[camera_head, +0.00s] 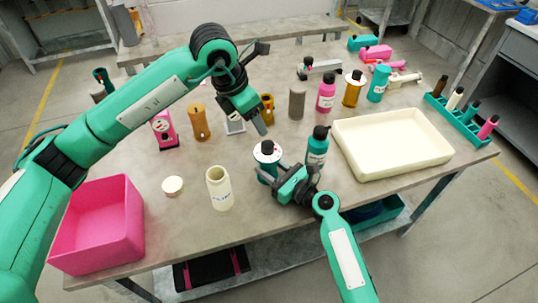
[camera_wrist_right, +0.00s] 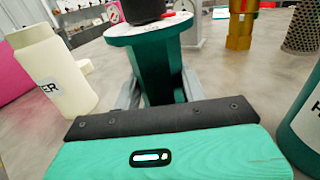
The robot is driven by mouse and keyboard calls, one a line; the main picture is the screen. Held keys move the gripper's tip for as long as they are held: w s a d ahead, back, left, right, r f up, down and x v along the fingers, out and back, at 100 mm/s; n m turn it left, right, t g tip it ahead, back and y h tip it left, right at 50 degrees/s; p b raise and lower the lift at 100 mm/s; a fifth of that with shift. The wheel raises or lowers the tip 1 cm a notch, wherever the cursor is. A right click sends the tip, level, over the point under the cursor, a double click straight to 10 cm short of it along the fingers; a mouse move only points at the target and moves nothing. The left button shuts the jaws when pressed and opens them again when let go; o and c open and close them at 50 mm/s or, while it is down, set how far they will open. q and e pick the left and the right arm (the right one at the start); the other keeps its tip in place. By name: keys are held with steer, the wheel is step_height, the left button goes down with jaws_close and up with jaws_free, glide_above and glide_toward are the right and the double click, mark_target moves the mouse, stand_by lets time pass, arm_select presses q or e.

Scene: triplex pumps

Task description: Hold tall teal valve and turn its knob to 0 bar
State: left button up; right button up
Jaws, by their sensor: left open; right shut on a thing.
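The tall teal valve (camera_head: 264,172) stands upright near the table's front middle, with a white dial and black knob (camera_head: 267,148) on top. In the right wrist view the valve's teal body (camera_wrist_right: 158,70) stands between my fingers, with the dial's edge and part of the knob (camera_wrist_right: 143,10) above. The dial reading is too small to tell. My right gripper (camera_head: 280,182) is shut on the valve's body, below the dial. My left gripper (camera_head: 262,127) is open and empty, pointing down above and just behind the knob, apart from it.
A teal bottle (camera_head: 317,150) stands close right of the valve, and a cream bottle (camera_head: 220,190) stands to its left. A cream tray (camera_head: 390,172) lies at the right and a pink bin (camera_head: 95,238) at the front left. Several valves and bottles stand behind.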

mark_target(268, 143)
arm_select(q)
steer(key=w+d+r+n+g+y, duration=0.2)
steer(key=d+r+n+y, duration=0.1)
steer(key=n, duration=1.3)
steer(key=shift+n, duration=0.3)
steer(key=f, duration=1.2)
steer(key=shift+s+d, duration=0.1)
steer(key=shift+d, duration=0.1)
steer(key=c, duration=1)
